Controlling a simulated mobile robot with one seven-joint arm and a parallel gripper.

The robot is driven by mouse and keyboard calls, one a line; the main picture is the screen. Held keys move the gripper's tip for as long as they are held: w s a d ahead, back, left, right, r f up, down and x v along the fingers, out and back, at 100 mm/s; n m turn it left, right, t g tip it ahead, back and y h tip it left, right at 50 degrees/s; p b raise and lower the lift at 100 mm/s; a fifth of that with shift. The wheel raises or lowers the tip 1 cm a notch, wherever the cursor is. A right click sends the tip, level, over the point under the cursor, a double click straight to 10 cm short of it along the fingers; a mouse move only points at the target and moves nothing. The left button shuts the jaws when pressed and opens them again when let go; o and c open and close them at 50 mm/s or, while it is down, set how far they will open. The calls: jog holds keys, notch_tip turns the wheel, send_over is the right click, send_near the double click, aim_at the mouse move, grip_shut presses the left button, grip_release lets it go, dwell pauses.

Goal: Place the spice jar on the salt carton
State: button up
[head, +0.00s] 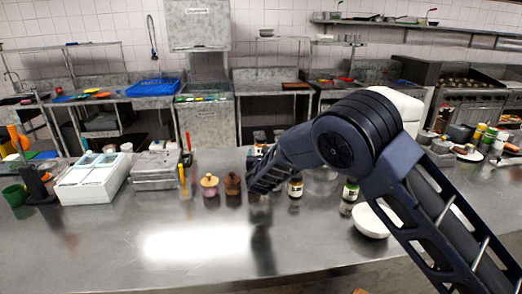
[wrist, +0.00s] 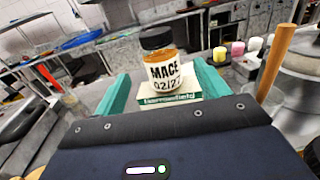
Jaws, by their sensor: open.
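The spice jar (wrist: 160,65), with a black lid, orange contents and a label reading MACE, stands upright in the wrist view. It appears to rest on the salt carton (wrist: 170,99), a white box with a green printed band. My gripper (wrist: 163,74) is open, its teal fingers apart on the left and right of the jar, with visible gaps. In the head view my gripper (head: 258,186) is low over the counter, and my arm hides the jar and carton there.
The steel counter (head: 190,245) is clear in front. A pink-based pot (head: 209,186) and a brown one (head: 232,184) stand left of my gripper. Other jars (head: 296,186) (head: 350,190) and a white bowl (head: 371,220) stand to the right. A white bin (head: 88,182) is at left.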

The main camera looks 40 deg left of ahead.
jog(key=shift+v, duration=0.85)
